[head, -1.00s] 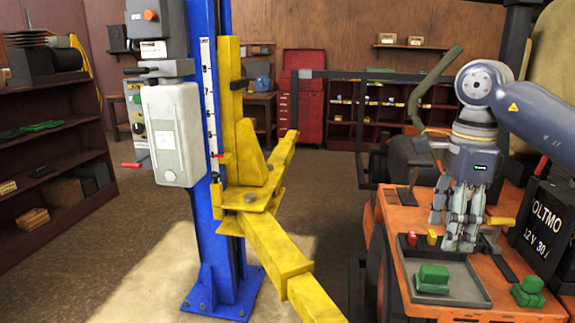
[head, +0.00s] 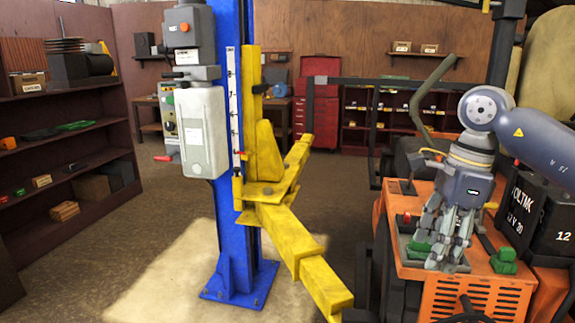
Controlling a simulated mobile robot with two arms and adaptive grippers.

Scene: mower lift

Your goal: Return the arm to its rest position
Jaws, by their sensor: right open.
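My right gripper (head: 444,252) hangs at the right of the head view, fingers pointing down, open. It is over the grey tray (head: 402,248) on the orange mower (head: 490,296) and hides much of that tray. A green block (head: 418,248) in the tray shows partly behind the fingers; I cannot tell whether they touch it. My right arm comes in from the right edge. My left gripper is not in view.
A blue lift post (head: 236,262) with a yellow arm (head: 290,240) stands left of the mower. A black battery box (head: 535,215) and another green block (head: 503,261) lie close right of the gripper. Shelves (head: 60,150) line the left. Open floor lies between shelves and post.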

